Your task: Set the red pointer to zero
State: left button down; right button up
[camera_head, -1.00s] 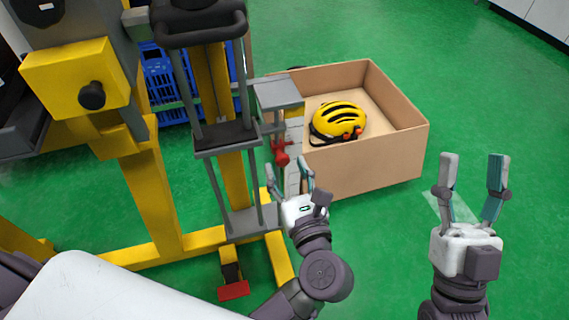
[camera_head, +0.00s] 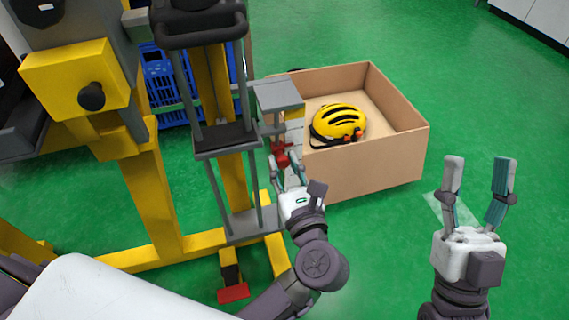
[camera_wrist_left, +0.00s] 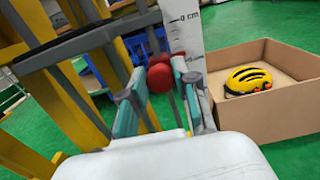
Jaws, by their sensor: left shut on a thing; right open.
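The red pointer (camera_head: 281,157) sits on the drop tower's right side, below a grey block. My left gripper (camera_head: 285,166) is shut on it, and the wrist view shows the red pointer (camera_wrist_left: 160,77) between the fingertips (camera_wrist_left: 157,76). A white scale (camera_wrist_left: 186,38) stands just behind it, with a "0 cm" mark near its top. The pointer appears lower than that mark in the wrist view; the exact reading cannot be told. My right gripper (camera_head: 479,178) is open and empty over the green floor at right.
The drop tower has grey rods and a dark carriage plate (camera_head: 225,138) left of my left gripper. A cardboard box (camera_head: 365,170) with a yellow helmet (camera_head: 339,122) stands close on the right. A blue crate (camera_head: 165,88) is behind the tower. The floor around my right gripper is clear.

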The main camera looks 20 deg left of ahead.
aim_at(284, 153)
pick_arm(q)
jog(key=shift+r, duration=0.1)
pick_arm(e)
jog(key=shift+w, duration=0.1)
pick_arm(q)
notch_tip(284, 153, up, 2)
jog(key=shift+r+p, duration=0.1)
jog(key=shift+p, duration=0.75)
jog(key=shift+r+p, duration=0.6)
jog(key=shift+r, duration=0.35)
pick_arm(e)
jog(key=w+f+g+h, duration=0.3)
jog(key=w+f+g, duration=0.2)
jog(key=f+g, duration=0.2)
notch_tip(284, 153, down, 2)
jog(key=shift+w+f+g, duration=0.25)
jog(key=shift+g, duration=0.05)
pick_arm(q)
jog(key=c, duration=0.9)
grip_release()
jog(key=shift+f, duration=0.15)
jog(key=v, duration=0.8)
